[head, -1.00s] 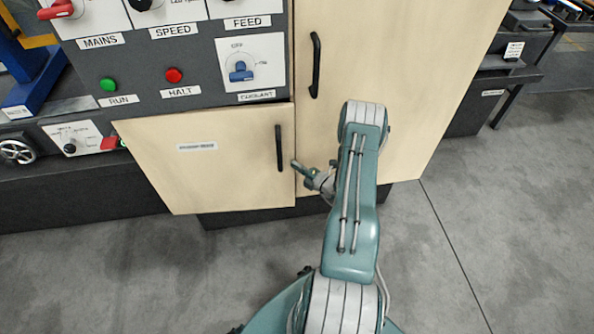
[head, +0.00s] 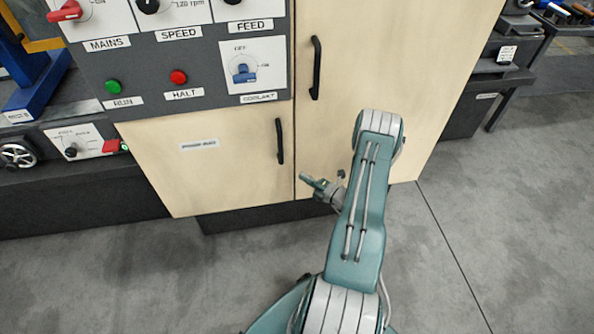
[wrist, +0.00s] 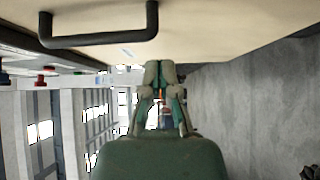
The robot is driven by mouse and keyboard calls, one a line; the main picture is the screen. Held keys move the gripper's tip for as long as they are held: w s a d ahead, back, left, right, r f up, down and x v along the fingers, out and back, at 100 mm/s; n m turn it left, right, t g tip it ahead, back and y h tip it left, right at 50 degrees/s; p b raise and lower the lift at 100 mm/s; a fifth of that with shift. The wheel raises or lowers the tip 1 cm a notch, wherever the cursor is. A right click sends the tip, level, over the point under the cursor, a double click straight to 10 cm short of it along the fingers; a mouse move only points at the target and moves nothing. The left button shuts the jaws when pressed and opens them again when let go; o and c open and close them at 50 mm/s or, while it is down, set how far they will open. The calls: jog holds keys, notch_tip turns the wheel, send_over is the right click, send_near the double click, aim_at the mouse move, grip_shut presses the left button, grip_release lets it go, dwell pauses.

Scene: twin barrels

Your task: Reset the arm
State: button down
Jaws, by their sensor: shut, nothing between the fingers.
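My gripper (head: 308,180) is at the end of my teal arm, in front of the cabinet and just right of the lower door's handle. In the wrist view my gripper (wrist: 158,68) shows with its fingers together and nothing between them. It is apart from the black handle (wrist: 100,34), which lies above and to the left in that view. My arm reaches up and slightly right from my base in the head view.
The lower cabinet door (head: 220,165) has a black handle (head: 280,141). The tall door (head: 390,60) has its own handle (head: 315,68). A control panel (head: 215,85) with switches and buttons is upper left. Grey floor (head: 500,220) at the right is clear.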

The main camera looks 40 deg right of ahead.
jog(key=s+d, duration=0.3)
jog(key=s, duration=0.3)
jog(key=w+a+r+n+g+y, duration=0.35)
jog(key=a+r+n+g, duration=0.25)
jog(key=a+r+n, duration=0.5)
jog(key=w+a+r+n+g+y, duration=0.2)
jog(key=a+r+n+g+y, duration=0.2)
jog(key=a+r+n+g, duration=0.55)
jog(key=s+a+r+n+t+h, duration=0.1)
jog(key=s+a+r+n+h, duration=0.2)
jog(key=r+n, duration=0.4)
jog(key=s+a+r+n+t+h, duration=0.1)
jog(key=s+a+r+n+h, duration=0.3)
jog(key=n, duration=0.9)
jog(key=s+a+r+n+t+h, duration=0.1)
jog(key=s+a+r+n+h, duration=0.3)
jog(key=s+r+n, duration=0.5)
jog(key=shift+s+a+r+n, duration=0.15)
jog(key=shift+a+r+n, duration=0.3)
jog(key=shift+a+n, duration=0.45)
